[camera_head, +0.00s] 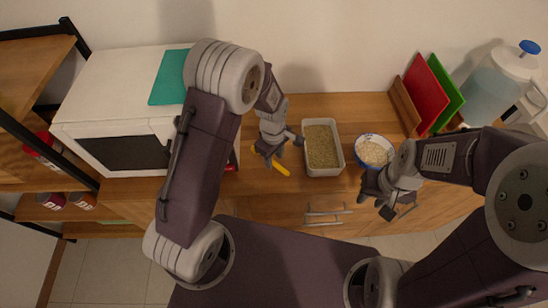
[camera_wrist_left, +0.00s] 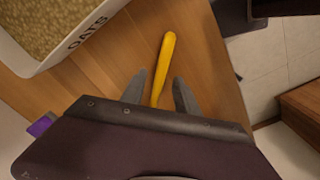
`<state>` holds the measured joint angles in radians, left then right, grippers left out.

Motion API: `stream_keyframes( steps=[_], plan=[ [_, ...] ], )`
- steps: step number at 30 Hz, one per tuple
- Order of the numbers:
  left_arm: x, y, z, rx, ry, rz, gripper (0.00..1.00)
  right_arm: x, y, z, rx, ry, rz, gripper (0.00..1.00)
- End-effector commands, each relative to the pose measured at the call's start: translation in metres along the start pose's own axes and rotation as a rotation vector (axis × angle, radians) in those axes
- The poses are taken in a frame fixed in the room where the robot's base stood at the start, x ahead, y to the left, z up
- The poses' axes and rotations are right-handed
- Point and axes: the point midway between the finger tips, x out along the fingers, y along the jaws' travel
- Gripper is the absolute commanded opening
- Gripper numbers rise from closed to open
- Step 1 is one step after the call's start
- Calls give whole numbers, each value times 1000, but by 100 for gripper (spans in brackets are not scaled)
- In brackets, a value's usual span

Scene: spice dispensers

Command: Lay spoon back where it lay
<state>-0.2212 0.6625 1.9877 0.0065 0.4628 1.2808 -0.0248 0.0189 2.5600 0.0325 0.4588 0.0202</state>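The yellow spoon (camera_head: 281,168) is at the counter's front part, left of the oats container (camera_head: 322,148). My left gripper (camera_head: 280,150) is over it and hides part of it. In the left wrist view the spoon's yellow handle (camera_wrist_left: 164,70) runs between the two fingers of my left gripper (camera_wrist_left: 160,88), with a gap on each side; the fingers are open. The spoon's other end is hidden behind the gripper body. My right gripper (camera_head: 376,204) is open in front of the bowl, near the counter's front edge, with nothing visible between its fingers.
A blue-rimmed bowl (camera_head: 361,138) of pale flakes stands right of the oats container. A white microwave (camera_head: 105,95) is at left with a teal board on top. Red (camera_head: 425,95) and green boards and a water dispenser (camera_head: 497,85) stand at right. A small purple item (camera_wrist_left: 41,125) shows in the wrist view.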

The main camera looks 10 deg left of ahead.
Motion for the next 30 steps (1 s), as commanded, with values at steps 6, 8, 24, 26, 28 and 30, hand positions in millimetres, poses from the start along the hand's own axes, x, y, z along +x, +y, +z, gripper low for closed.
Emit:
stream_keyframes(
  steps=[6,8,24,26,28,30],
  plan=[
    [-55,2,-1,0,2,8,37,-6,0,-1,0,0,0,34],
    [-70,2,-1,0,2,8,37,-7,0,-1,0,0,0,34],
    [-118,-18,-4,120,2,9,37,-10,0,-1,0,0,0,34],
    [-117,-38,-7,269,7,20,37,-10,0,-1,0,0,0,34],
    [-116,-64,-8,458,16,32,37,-10,0,-1,0,0,0,34],
    [-114,-87,-8,634,29,41,37,-10,0,-1,0,0,0,34]
  ],
)
